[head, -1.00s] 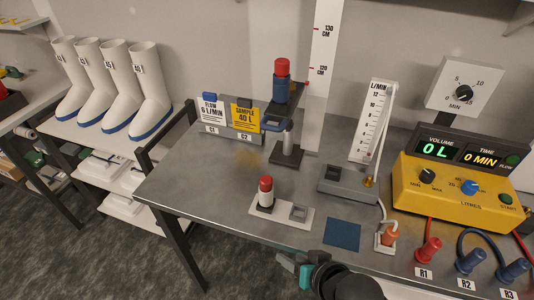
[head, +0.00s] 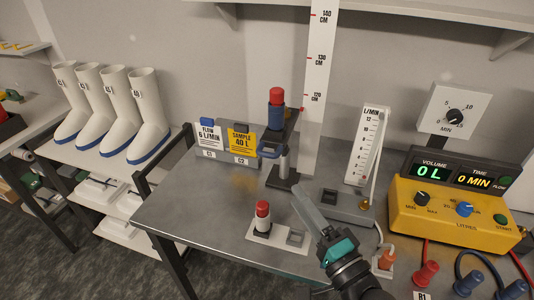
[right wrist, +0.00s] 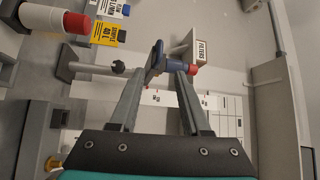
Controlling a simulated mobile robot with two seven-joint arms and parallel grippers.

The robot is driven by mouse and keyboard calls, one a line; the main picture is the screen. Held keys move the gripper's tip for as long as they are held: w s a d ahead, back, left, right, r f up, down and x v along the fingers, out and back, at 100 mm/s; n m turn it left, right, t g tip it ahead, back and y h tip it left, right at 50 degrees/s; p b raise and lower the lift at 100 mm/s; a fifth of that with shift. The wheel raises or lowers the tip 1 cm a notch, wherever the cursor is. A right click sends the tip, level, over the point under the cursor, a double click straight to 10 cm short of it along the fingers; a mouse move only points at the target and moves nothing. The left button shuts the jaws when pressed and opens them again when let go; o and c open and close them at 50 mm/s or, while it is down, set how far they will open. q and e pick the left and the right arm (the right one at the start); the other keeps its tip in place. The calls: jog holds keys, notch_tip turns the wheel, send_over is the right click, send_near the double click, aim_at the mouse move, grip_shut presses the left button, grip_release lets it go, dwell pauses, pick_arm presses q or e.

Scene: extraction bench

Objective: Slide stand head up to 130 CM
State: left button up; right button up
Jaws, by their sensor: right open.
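The stand (head: 283,180) rises from a dark base near the back of the bench. Its head carries a blue holder with a red top (head: 277,97). A white height scale (head: 318,70) stands behind it, marked 120, 130 and 140 CM. A small red tip beside the scale sits a little below the 120 mark. My right gripper (head: 312,192) is open and empty, above the bench in front of the stand. In the right wrist view its fingertips (right wrist: 160,76) point at the blue stand head (right wrist: 157,52), which appears sideways beyond them. My left gripper is out of view.
A red-topped white cylinder (head: 263,215) stands on a pale plate in front of the stand. A flowmeter (head: 367,145) and yellow timer box (head: 450,215) are at the right. Flow and sample cards (head: 241,142) stand left of the stand. A shelf (head: 430,14) overhangs at the back.

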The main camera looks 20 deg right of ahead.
aim_at(267, 153)
jog(key=p+x, duration=0.1)
jog(key=x, duration=1.3)
jog(key=shift+a, duration=0.1)
jog(key=c, duration=0.7)
grip_shut()
jog(key=shift+w+r, duration=0.1)
jog(key=shift+r, duration=0.2)
